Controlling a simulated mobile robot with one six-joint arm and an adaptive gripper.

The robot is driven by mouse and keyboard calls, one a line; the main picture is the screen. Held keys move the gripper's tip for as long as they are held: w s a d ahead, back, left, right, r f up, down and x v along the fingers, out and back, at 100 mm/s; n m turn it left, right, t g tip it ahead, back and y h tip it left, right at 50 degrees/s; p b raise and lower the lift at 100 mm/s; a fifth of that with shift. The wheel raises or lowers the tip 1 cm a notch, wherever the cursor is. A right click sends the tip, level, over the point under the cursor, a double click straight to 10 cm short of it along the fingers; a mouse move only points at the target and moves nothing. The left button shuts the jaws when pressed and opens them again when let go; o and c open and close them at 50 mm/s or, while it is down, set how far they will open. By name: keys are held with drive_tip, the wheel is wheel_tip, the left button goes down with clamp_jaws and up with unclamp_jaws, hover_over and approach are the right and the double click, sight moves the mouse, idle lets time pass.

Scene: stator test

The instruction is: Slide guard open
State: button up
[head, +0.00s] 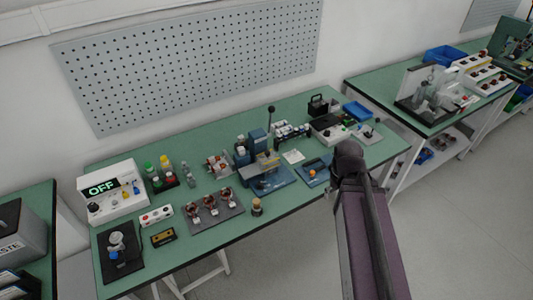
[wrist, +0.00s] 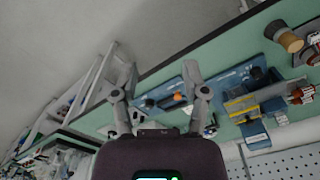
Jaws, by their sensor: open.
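A blue bench press (head: 262,160) with a tall black-knobbed lever stands near the middle of the green bench. A clear, yellow-edged panel that looks like its guard (head: 268,160) sits at its front; whether it is open or closed is too small to tell. In the wrist view the press (wrist: 258,88) is right of my fingers, with the guard (wrist: 242,103) on it. My gripper (wrist: 158,85) is open and empty, its two fingers spread, apart from the press. In the head view my arm covers the bench's front right, and the fingers cannot be made out.
A tray of copper-wound stators (head: 214,208) and a wooden-topped piece (head: 257,207) are left and in front. A white box reading OFF (head: 105,190) stands far left. The floor in front is clear.

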drive_tip(key=shift+o, duration=0.2)
drive_tip(key=w+a+f+n+h+b, duration=0.3)
drive_tip(key=w+f+n+h+b, duration=0.1)
drive_tip(key=w+f+n+b, duration=0.2)
drive_tip(key=shift+w+a+f+b, duration=0.15)
drive_tip(key=shift+w+f+b, duration=0.25)
drive_tip(key=shift+b, duration=0.55)
drive_tip(key=n+t+h+b, duration=0.6)
drive_tip(key=n+h+b, duration=0.2)
drive_tip(key=n+b, duration=0.65)
approach(268, 152)
drive_tip(key=shift+m, duration=0.35)
drive_tip(key=s+d+f, duration=0.1)
drive_tip(key=d+f, duration=0.1)
drive_tip(key=d, duration=0.1)
drive_tip(key=s+d+f, duration=0.1)
drive_tip(key=d+f, duration=0.1)
drive_tip(key=s+d+f, duration=0.1)
drive_tip(key=d, duration=0.2)
drive_tip(key=shift+s+d+f, duration=0.35)
drive_tip(key=shift+f, duration=0.05)
drive_tip(key=a+r+n+t+h+b, duration=0.1)
drive_tip(key=a+n+t+h+b, duration=0.2)
drive_tip(key=a, duration=0.9)
drive_tip(key=shift+r+n+t+b, duration=0.25)
drive_tip(key=shift+n+t+b, duration=0.25)
drive_tip(key=shift+n+b, duration=0.6)
drive_tip(key=x, duration=1.3)
drive_tip(key=shift+w+d, duration=0.25)
drive_tip(key=shift+w, duration=0.05)
